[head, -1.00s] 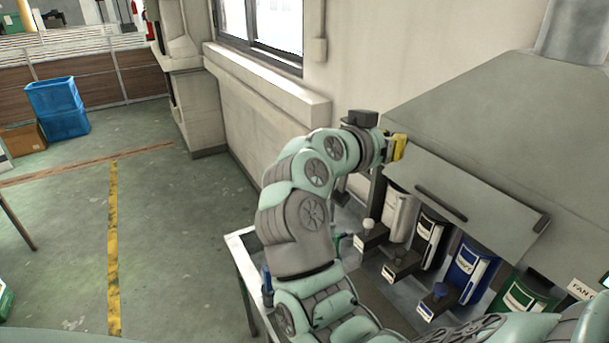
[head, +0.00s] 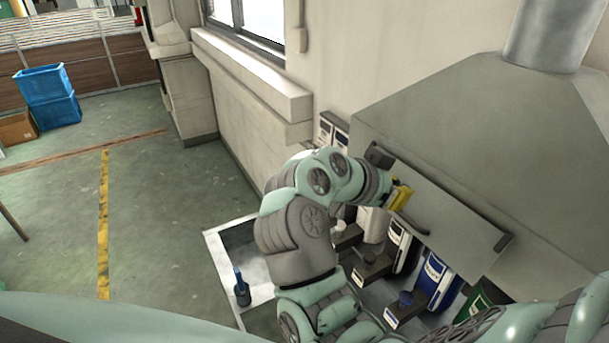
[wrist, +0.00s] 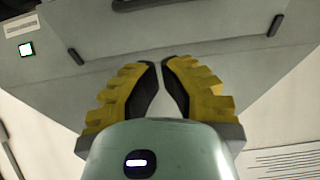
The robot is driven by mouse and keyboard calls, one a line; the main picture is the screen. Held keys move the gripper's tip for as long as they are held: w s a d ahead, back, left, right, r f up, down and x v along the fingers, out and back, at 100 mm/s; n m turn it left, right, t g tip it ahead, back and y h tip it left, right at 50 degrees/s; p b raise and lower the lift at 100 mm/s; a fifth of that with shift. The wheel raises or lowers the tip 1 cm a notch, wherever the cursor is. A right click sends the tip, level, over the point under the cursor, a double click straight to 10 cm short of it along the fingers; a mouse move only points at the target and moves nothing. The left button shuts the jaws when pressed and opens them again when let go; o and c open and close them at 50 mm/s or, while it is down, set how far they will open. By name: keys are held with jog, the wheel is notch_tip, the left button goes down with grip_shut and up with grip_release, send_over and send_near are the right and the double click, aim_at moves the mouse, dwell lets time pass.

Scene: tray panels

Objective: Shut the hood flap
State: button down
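The hood flap (head: 455,238) is a grey panel on the front of the grey hood (head: 455,130). It slants above a row of canisters, with a dark bar handle (head: 412,225) on its face. Dark brackets sit near its two ends. How far the flap stands open I cannot tell. My gripper (head: 402,196), with yellow fingers, is at the flap's left part, just by the handle's left end. Contact is not clear. In the wrist view my fingertips (wrist: 160,64) nearly meet with nothing between them, and the flap's handle (wrist: 130,5) shows at the top edge.
Canisters in white, black, blue (head: 437,277) and green stand below the hood. A white-edged bench (head: 225,270) holds a blue-handled tool (head: 240,287). Blue crates (head: 50,95) stand far left.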

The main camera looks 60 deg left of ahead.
aim_at(411, 200)
jog(key=w+f+p, duration=0.3)
jog(key=f+p, duration=0.2)
jog(key=shift+w+d+f, duration=0.15)
jog(key=shift+w+f, duration=0.05)
jog(key=shift+w, duration=0.05)
jog(key=shift+f+b, duration=0.1)
jog(key=shift+b, duration=0.2)
